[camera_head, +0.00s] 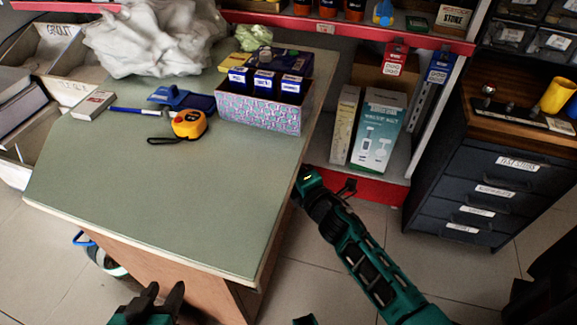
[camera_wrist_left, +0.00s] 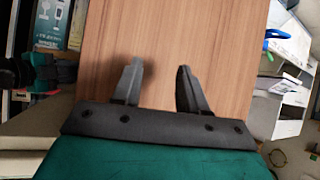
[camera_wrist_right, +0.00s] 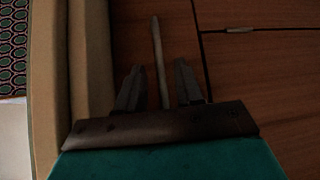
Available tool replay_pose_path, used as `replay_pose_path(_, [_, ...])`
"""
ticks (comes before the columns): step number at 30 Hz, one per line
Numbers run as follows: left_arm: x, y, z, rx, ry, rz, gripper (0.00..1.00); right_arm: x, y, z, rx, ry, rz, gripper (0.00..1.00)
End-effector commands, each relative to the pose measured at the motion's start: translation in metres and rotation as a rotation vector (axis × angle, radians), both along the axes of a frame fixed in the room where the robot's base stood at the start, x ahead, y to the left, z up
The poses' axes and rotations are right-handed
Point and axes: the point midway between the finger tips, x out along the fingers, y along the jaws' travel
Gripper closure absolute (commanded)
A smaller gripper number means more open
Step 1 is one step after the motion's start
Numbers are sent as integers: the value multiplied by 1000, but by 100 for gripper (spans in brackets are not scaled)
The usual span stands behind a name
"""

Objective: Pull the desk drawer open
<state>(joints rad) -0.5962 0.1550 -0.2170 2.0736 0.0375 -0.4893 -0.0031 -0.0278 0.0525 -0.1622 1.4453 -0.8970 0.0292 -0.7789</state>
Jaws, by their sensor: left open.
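The desk (camera_head: 150,190) has a green top and a wooden side (camera_head: 185,275). In the right wrist view, a drawer front (camera_wrist_right: 135,30) carries a thin pale bar handle (camera_wrist_right: 157,55). My right gripper (camera_wrist_right: 159,66) is open, with one finger on each side of that handle and gaps visible. In the head view my right arm (camera_head: 350,240) reaches to the desk's right edge; its gripper and the drawer front are hidden there. My left gripper (camera_head: 163,290) is open and empty, low by the desk's near side. In the left wrist view it (camera_wrist_left: 158,65) faces plain wood.
A dark drawer cabinet (camera_head: 480,190) stands at right, with floor (camera_head: 380,230) between. Another drawer handle (camera_wrist_right: 240,30) shows in the right wrist view.

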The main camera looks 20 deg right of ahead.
Motion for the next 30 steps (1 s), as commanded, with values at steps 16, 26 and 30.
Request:
replay_pose_path(16, [7,-4,8,-15,-17,5,57,15,3,-2,1,0,1,69])
replay_pose_path(26, [7,-4,7,-15,-18,4,57,15,3,-2,1,0,1,100])
replay_pose_path(30, [6,-4,5,-12,-13,3,57,15,3,-2,1,0,1,100])
